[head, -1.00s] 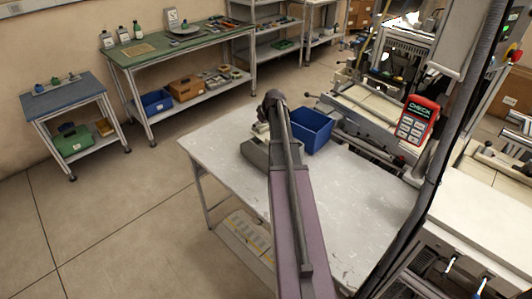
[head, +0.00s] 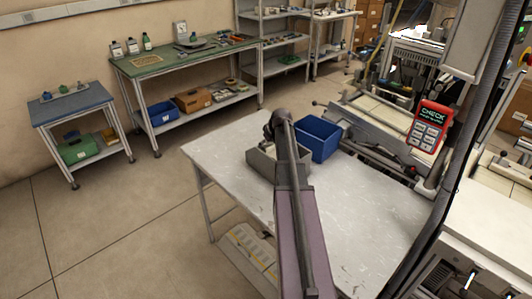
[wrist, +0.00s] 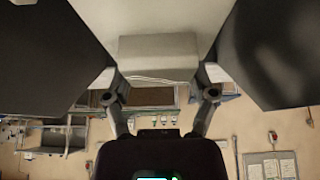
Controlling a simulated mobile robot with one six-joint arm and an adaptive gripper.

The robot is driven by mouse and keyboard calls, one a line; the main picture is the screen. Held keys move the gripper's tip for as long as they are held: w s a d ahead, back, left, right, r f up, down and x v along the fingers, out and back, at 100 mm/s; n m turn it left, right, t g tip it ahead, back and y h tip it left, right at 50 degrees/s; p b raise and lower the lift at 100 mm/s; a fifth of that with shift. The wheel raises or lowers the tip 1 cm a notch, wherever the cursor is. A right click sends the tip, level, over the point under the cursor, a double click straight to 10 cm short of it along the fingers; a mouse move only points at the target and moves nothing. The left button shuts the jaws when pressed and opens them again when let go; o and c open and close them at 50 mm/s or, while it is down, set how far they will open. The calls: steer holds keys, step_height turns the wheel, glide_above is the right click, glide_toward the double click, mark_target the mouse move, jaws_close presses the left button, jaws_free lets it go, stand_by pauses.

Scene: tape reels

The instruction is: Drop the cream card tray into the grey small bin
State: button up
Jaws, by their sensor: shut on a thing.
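The grey small bin (head: 259,165) stands on the light worktable, left of a blue bin. My arm crosses in front of it and hides part of its opening and right side. In the head view my gripper is hidden behind my arm's end, which is over the bin. In the wrist view my gripper (wrist: 161,88) is shut on a pale block-like thing, taken as the cream card tray (wrist: 158,57), between its fingers. How the tray sits relative to the bin's rim cannot be told.
The blue bin (head: 318,138) is close to the right of the grey bin. The worktable (head: 370,220) is bare in front and right. Machinery with a red CHECK device (head: 430,126) stands at right. A green bench (head: 190,58) and shelves are at the back.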

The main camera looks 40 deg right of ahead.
steer(key=shift+f+b, duration=1.9)
steer(key=shift+b, duration=0.05)
steer(key=shift+f+b, duration=0.6)
steer(key=o, duration=1.1)
steer(key=shift+r, duration=0.25)
steer(key=shift+r+p, duration=0.7)
steer(key=shift+p, duration=0.25)
steer(key=p+v, duration=1)
steer(key=v, duration=0.1)
steer(key=shift+s+d+r, duration=0.1)
steer(key=shift+s+r, duration=0.05)
steer(key=shift+s, duration=0.1)
